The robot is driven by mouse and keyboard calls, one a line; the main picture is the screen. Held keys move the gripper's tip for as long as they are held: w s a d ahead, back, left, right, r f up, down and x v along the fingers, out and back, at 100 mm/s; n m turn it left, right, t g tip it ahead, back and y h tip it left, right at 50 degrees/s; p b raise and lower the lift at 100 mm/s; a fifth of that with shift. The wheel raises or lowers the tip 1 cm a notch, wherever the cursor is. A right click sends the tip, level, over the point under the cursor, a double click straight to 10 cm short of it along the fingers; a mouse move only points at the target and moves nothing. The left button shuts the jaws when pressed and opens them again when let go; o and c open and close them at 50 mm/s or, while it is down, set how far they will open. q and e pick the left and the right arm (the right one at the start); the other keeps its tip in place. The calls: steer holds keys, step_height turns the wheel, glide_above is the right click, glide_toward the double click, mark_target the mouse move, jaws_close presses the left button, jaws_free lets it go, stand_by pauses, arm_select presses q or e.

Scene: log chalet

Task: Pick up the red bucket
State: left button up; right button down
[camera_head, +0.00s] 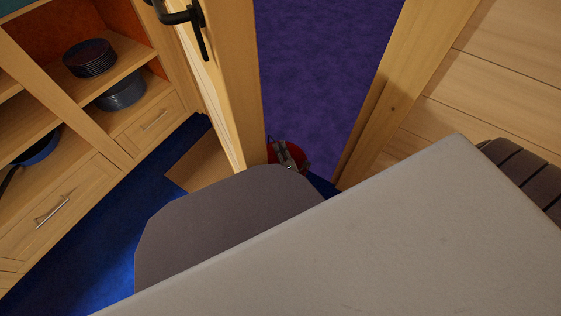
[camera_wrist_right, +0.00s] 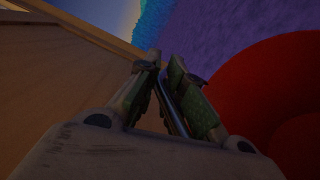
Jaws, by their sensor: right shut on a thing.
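The red bucket (camera_head: 297,152) shows only in part in the head view, in the doorway beside the door's edge. My right gripper (camera_head: 283,153) is over it and covers part of it; my own grey body hides the area below. In the right wrist view the bucket (camera_wrist_right: 275,95) is a large dark red curved shape at the right. The right gripper's fingers (camera_wrist_right: 165,68) are close together around a thin bar-like part, which looks like the bucket's handle or rim; I cannot tell which. Whether the bucket touches the floor is hidden. My left gripper is not in view.
An open wooden door (camera_head: 232,80) with a black handle stands left of the bucket, and a wooden door frame (camera_head: 400,85) stands right. Purple floor (camera_head: 320,60) lies beyond.

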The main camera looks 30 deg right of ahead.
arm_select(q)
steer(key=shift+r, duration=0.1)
arm_select(e)
steer(key=shift+r, duration=0.25)
steer(key=shift+r+p, duration=1.1)
steer(key=shift+r, duration=0.25)
step_height(320, 180, up, 6)
steer(key=p, duration=0.3)
steer(key=shift+f+p, duration=0.2)
steer(key=shift+p, duration=0.1)
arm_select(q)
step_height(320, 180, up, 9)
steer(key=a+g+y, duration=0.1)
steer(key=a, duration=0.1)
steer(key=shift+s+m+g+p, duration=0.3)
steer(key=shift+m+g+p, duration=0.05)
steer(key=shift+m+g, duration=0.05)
arm_select(e)
steer(key=shift+r, duration=0.65)
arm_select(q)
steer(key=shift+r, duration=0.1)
